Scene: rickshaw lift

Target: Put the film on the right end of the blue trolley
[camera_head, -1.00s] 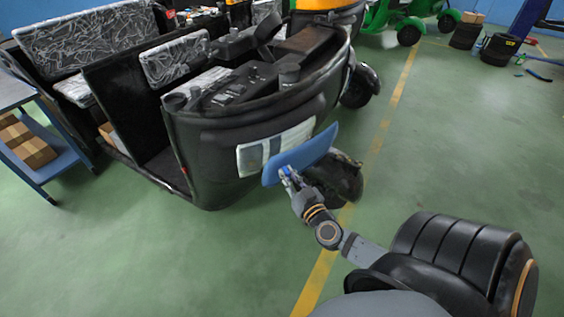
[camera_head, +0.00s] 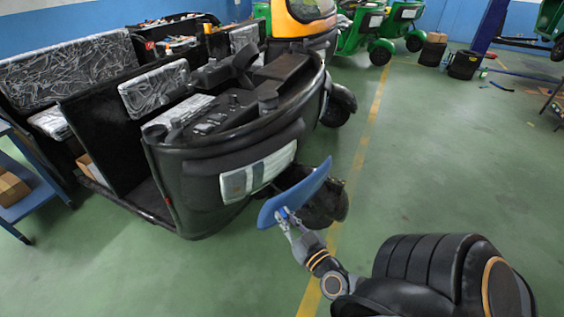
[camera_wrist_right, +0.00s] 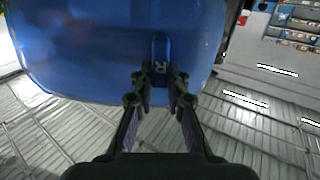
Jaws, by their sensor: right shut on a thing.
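The film appears to be the smooth blue curved sheet (camera_head: 298,193) in front of the black rickshaw. My right gripper (camera_head: 284,216) is shut on a small tab at the sheet's lower edge. In the right wrist view the sheet (camera_wrist_right: 100,45) fills the upper left, and my right gripper (camera_wrist_right: 160,90) pinches its blue tab, marked R. The sheet is held tilted in the air. The blue trolley (camera_head: 42,193) stands at the far left of the head view, cut off by the frame; its right end shows. My left gripper is not in view.
The black rickshaw (camera_head: 195,165) stands between the trolley and my gripper, its front wheel behind the sheet. A cardboard box (camera_head: 12,188) is on the trolley's lower shelf. Green floor (camera_head: 450,170) is open at right.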

